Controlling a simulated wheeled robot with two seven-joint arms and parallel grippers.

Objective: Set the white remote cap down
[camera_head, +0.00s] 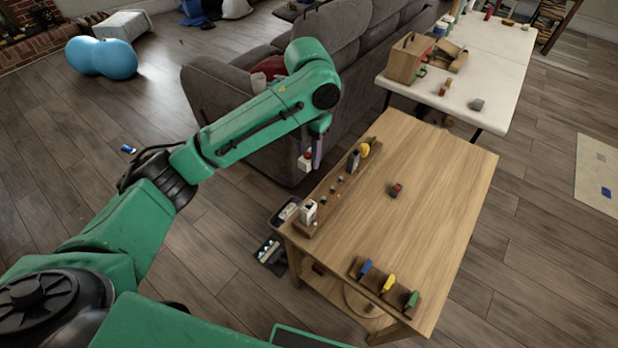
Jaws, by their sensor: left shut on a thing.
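My left gripper (316,150) hangs at the end of the green arm, just beyond the far left edge of the wooden table. It is shut on a small white piece with a red part, which I take to be the white remote cap (305,162). The cap is in the air, between the grey sofa and a long wooden rack (336,189) on the table. The gripper's fingers are partly hidden by the wrist. My right gripper is out of view.
The rack holds a white block (308,212), small pegs and a yellow piece (364,150). A small red and dark object (396,190) lies mid-table. A holder (384,286) with blue, yellow and green pieces sits at the near edge. The table's right side (445,190) is clear. A sofa (230,82) stands behind.

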